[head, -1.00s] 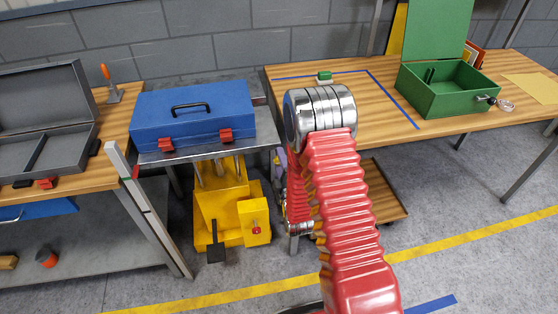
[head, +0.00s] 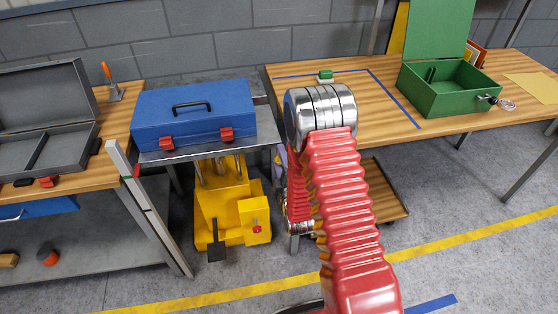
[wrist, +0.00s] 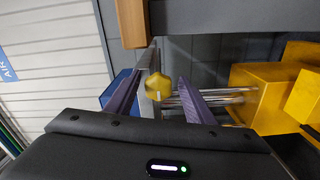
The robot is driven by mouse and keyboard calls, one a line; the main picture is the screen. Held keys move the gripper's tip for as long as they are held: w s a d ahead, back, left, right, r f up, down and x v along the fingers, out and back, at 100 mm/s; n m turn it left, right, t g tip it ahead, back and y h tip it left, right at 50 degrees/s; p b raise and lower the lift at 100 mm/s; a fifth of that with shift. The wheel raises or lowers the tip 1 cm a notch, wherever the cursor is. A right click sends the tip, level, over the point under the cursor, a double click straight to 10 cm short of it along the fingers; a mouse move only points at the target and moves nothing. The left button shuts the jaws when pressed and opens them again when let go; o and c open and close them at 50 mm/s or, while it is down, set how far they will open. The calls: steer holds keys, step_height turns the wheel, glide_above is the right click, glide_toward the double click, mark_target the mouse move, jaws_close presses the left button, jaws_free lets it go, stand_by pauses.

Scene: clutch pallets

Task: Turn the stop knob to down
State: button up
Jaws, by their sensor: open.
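A yellow lobed knob (wrist: 158,87) with a pale mark on its face shows in the wrist view, at the edge of the lift's metal platform (wrist: 147,62). My gripper (wrist: 153,90) is open, with one purple finger on each side of the knob. I cannot tell whether either finger touches it. In the head view the knob is hidden, and only a bit of purple finger (head: 281,156) shows beside my red arm. The yellow lift (head: 220,205) stands under the metal platform (head: 208,151), and its yellow body (wrist: 262,92) is at the right in the wrist view.
A closed blue toolbox (head: 190,113) lies on the platform. A wooden bench (head: 115,160) with an open grey case (head: 45,150) is at left. Another bench (head: 385,92) with an open green box (head: 432,102) is at right. Clear floor lies in front.

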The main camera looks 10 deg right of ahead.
steer(key=s, duration=1.3)
steer(key=shift+s, duration=0.4)
